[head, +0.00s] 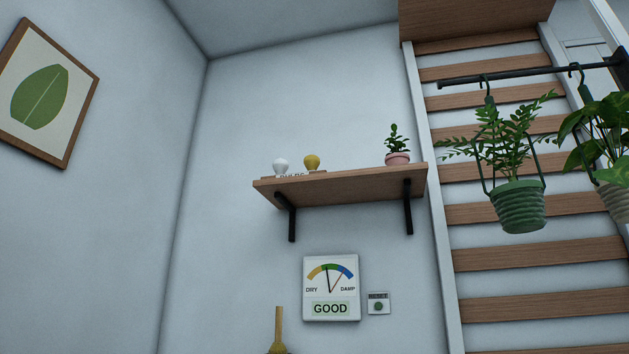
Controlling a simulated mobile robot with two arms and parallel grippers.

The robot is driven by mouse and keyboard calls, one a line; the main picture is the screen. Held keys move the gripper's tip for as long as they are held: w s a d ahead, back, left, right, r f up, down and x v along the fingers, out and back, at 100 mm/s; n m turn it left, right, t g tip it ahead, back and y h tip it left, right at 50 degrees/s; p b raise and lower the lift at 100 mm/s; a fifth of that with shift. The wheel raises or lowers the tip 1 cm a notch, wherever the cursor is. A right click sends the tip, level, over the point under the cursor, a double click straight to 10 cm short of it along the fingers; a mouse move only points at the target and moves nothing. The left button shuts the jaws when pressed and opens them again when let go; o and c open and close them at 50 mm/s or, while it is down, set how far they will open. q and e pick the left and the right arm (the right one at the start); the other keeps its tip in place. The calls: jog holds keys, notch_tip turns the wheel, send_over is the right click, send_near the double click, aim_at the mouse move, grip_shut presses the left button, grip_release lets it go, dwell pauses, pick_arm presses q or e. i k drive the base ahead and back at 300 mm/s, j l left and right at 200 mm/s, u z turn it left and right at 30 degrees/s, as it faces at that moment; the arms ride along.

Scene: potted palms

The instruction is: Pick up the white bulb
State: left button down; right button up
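The white bulb (281,167) stands on the left part of a wooden wall shelf (345,188), seen from below in the head view. A yellow bulb (312,162) stands just to its right on the same shelf, apart from it. A small label, partly hidden by the shelf edge, shows near the two bulbs. The bases of both bulbs are partly hidden. Neither of my grippers shows in the head view.
A small plant in a pink pot (397,158) stands at the shelf's right end. Black brackets (408,207) hold the shelf. Below are a gauge reading GOOD (331,288) and a reset button (378,304). Hanging green pot (518,206) is at right. A yellow-handled object (278,330) stands at the bottom.

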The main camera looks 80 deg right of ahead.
aim_at(280, 166)
jog(key=z, duration=2.45)
jog(key=u, duration=2.8)
jog(key=z, duration=2.95)
